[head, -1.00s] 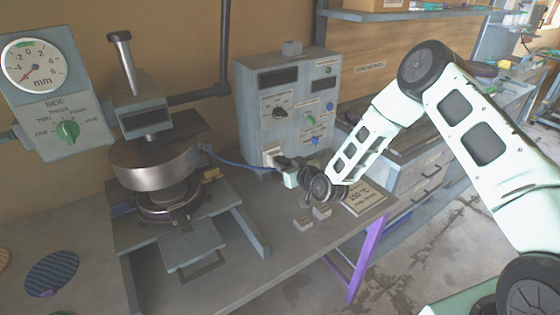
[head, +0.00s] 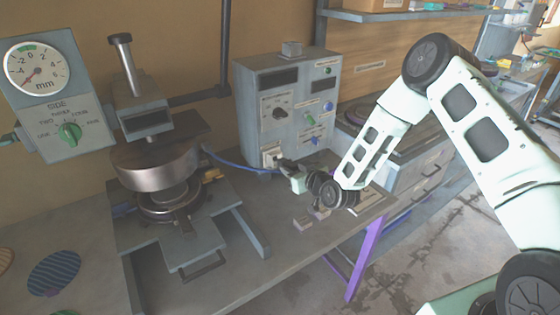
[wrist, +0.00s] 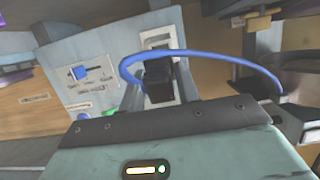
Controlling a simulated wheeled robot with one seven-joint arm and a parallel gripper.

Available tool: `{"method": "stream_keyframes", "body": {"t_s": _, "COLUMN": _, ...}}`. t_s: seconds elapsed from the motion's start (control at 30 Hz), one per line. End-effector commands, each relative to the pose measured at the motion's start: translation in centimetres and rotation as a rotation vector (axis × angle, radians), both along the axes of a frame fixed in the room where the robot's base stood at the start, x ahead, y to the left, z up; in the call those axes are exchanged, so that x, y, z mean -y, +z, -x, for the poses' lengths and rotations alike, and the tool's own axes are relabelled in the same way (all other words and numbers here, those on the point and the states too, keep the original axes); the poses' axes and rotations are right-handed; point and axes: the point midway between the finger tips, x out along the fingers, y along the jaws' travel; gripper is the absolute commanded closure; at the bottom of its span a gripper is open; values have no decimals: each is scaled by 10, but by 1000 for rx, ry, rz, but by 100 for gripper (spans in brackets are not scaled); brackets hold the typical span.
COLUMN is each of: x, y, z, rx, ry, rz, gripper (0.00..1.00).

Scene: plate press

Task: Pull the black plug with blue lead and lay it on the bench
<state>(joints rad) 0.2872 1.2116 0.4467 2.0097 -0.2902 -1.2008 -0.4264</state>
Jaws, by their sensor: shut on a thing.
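My gripper (head: 284,165) is in front of the lower part of the grey control box, shut on the black plug (wrist: 158,80). In the wrist view the plug sits between the two fingers (wrist: 158,88), and its blue lead (wrist: 215,56) loops over to the right. In the head view the blue lead (head: 235,162) runs from the gripper left towards the press; the plug is small and mostly hidden there. The pale socket plate (head: 272,156) shows on the box front, and also beyond the plug in the wrist view (wrist: 160,37). The plug appears apart from it.
The grey control box (head: 285,95) stands at the back of the bench (head: 235,280). The press (head: 155,165) is to the left. Bare bench lies between the press and the blocks.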

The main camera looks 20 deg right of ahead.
Motion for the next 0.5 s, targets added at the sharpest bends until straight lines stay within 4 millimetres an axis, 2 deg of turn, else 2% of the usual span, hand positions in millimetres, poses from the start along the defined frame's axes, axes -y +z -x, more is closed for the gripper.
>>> {"method": "stream_keyframes", "body": {"t_s": 0.5, "x": 5, "y": 5, "z": 17, "rx": 0, "ry": 1, "rz": 0, "gripper": 91}}
